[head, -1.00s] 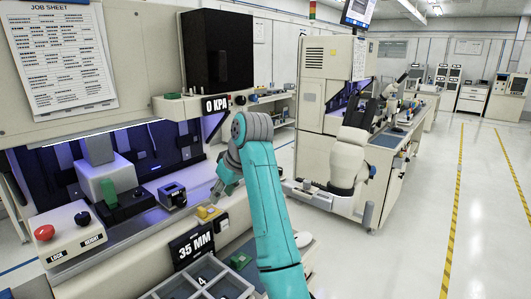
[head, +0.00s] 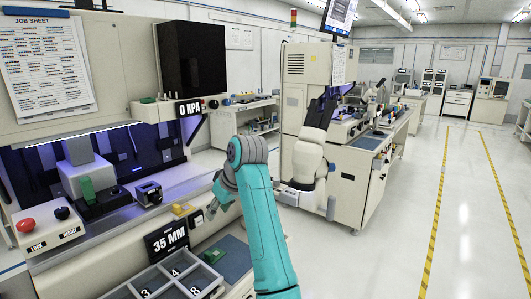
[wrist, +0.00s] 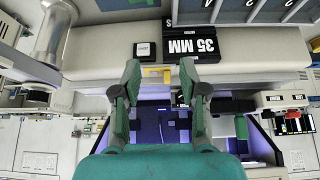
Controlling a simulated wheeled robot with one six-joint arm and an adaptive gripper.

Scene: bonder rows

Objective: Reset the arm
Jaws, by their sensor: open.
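My teal arm (head: 262,225) reaches up from the bottom of the head view and bends at a grey joint. My gripper (head: 211,209) hangs beyond it, in front of the bench edge near a yellow block (head: 183,209). In the wrist view, where the scene is upside down, my gripper (wrist: 160,72) has its two green fingers well apart with nothing held between them. The yellow block (wrist: 156,72) shows beyond the gap, against the bench ledge. Whether the fingers touch anything is not clear, but I see no contact.
A bonder machine (head: 85,140) stands left, with a red LOCK button (head: 26,225), a green block (head: 87,190) and a 35 MM sign (head: 166,239). A numbered compartment tray (head: 165,281) is below. Another machine (head: 310,100) stands behind. The aisle at right is clear.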

